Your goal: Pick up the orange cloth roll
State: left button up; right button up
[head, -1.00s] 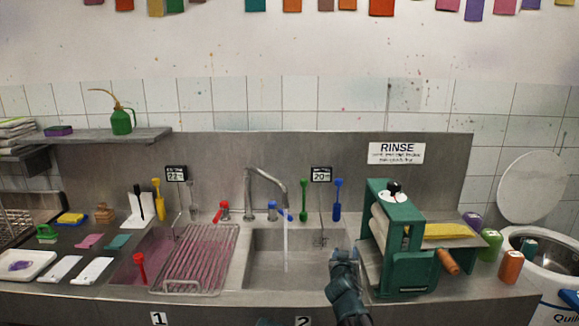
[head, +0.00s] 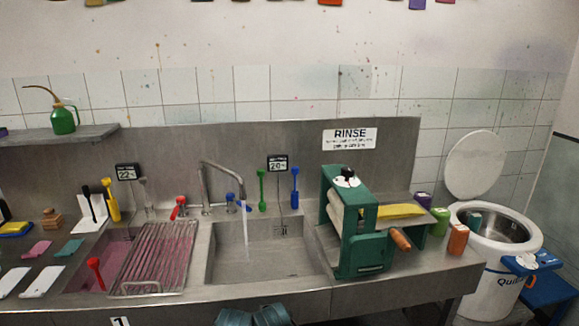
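An orange cloth roll (head: 458,240) stands upright at the right end of the steel counter, in front of a green roll (head: 440,221) and a purple roll (head: 423,201). It is to the right of the green wringer and left of the white drum. Nothing touches it from my side. Only some teal parts, likely of my own arm, show at the bottom edge. I can make out no gripper fingers in the head view.
The green wringer (head: 362,255) with an orange crank handle (head: 400,239) and a yellow cloth (head: 392,211) stands left of the rolls. The sink (head: 265,262) has running water. A white drum (head: 490,284) with its lid (head: 474,165) raised stands at the right.

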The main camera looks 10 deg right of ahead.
aim_at(458, 238)
jog(key=z, duration=1.5)
